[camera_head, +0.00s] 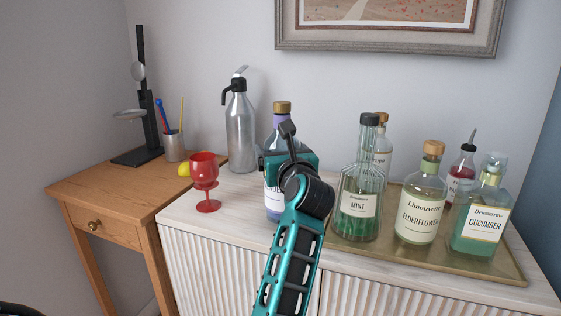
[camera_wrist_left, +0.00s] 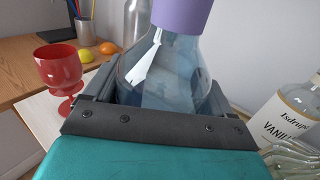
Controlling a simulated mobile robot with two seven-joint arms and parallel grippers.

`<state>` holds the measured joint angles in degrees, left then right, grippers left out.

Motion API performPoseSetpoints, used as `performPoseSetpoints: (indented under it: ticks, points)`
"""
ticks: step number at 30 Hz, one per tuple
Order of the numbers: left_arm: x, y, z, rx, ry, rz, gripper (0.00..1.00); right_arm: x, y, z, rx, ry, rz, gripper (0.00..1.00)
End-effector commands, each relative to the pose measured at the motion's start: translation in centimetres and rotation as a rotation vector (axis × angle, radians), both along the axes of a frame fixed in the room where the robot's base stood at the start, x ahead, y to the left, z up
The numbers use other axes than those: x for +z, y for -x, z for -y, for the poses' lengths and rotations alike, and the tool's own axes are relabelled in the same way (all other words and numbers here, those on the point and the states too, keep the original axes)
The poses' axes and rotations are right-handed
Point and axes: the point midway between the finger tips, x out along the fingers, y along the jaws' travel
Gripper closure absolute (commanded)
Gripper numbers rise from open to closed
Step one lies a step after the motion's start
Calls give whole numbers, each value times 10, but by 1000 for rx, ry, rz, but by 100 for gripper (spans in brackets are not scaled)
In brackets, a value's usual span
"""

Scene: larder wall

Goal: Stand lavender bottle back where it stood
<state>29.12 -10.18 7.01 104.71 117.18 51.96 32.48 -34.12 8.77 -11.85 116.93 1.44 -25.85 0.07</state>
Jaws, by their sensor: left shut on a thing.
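The lavender bottle (camera_head: 281,122) is clear glass with bluish contents, a purple collar and a cork-coloured cap. It is upright at the cabinet's middle, left of the tray; I cannot tell whether its base touches the top. My left gripper (camera_head: 290,166) is shut around its body and hides much of its label. In the left wrist view the bottle (camera_wrist_left: 170,82) sits between the dark fingers of the gripper (camera_wrist_left: 160,100), its purple collar at the top edge. My right gripper is not in view.
A brass tray (camera_head: 470,268) holds mint (camera_head: 357,215), elderflower (camera_head: 420,205), cucumber (camera_head: 480,220) and other bottles. A red goblet (camera_head: 204,172) and a siphon (camera_head: 241,130) stand left of the lavender bottle. A wooden side table (camera_head: 110,185) adjoins at the left.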

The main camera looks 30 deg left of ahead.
Motion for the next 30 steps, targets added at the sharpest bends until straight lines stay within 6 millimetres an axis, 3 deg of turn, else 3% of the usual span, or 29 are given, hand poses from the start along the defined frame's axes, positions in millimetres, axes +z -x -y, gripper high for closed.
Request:
performPoseSetpoints:
  ticks: [4, 16, 17, 21, 30]
  points:
    - [-10, 0, 0, -2, -5, 8, 72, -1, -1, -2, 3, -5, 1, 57]
    - [-14, 0, 0, -1, -4, 9, 72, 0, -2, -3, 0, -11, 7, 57]
    - [-17, 0, 0, 0, 0, 3, 14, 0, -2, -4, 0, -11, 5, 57]
    - [-16, 0, 0, 0, 1, 2, 1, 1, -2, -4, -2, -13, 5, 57]
    - [-12, 0, 0, 0, 0, 3, 0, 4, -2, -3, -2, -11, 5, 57]
